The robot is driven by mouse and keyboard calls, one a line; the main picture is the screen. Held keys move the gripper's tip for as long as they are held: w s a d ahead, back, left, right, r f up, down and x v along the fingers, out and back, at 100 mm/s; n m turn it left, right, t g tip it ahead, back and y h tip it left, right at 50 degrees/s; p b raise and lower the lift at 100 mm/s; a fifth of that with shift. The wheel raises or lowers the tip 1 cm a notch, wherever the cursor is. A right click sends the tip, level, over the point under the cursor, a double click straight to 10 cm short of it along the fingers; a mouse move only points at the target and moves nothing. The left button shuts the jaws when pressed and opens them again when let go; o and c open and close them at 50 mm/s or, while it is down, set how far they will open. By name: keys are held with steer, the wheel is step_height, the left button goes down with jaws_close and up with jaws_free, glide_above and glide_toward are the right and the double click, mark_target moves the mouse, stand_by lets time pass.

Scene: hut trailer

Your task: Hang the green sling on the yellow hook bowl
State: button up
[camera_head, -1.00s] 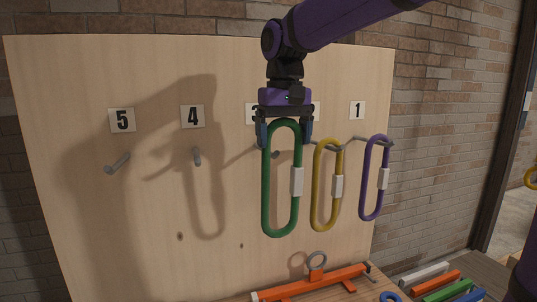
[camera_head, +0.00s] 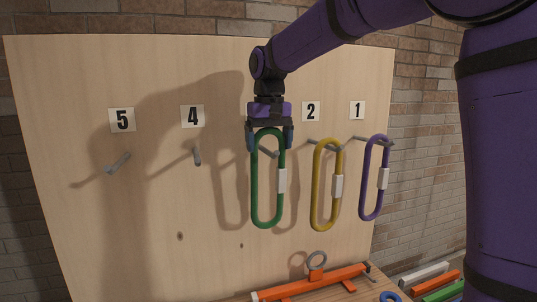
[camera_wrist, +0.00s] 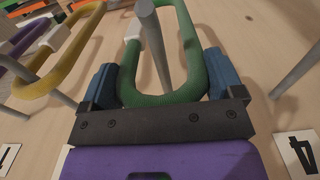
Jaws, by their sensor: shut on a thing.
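My gripper (camera_head: 270,137) is shut on the upper end of the green sling (camera_head: 254,190), a long upright loop with a white sleeve. It hangs down in front of the board, left of label 2. The wrist view shows the sling's green end (camera_wrist: 190,50) between my blue fingertips (camera_wrist: 160,88). A grey hook (camera_wrist: 150,35) shows within the loop's opening there; the head view also shows this hook (camera_head: 268,152) inside the loop. I cannot tell whether sling and hook touch. I see no yellow bowl; a yellow sling (camera_head: 316,190) hangs on the grey hook under label 2.
A purple sling (camera_head: 366,185) hangs under label 1. The hooks under label 4 (camera_head: 197,157) and label 5 (camera_head: 118,163) are empty. An orange bar (camera_head: 318,282) and coloured blocks (camera_head: 436,281) lie below. The board's left side is free.

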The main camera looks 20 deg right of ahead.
mark_target(269, 155)
steer(key=shift+w+f, duration=0.2)
steer(key=shift+f, duration=1.4)
steer(key=shift+f, duration=0.3)
steer(key=o, duration=1.2)
steer(key=shift+r, duration=0.1)
steer(key=r, duration=0.9)
steer(key=shift+w+a+r, duration=0.15)
steer(key=shift+a+r, duration=0.05)
steer(key=shift+r, duration=0.75)
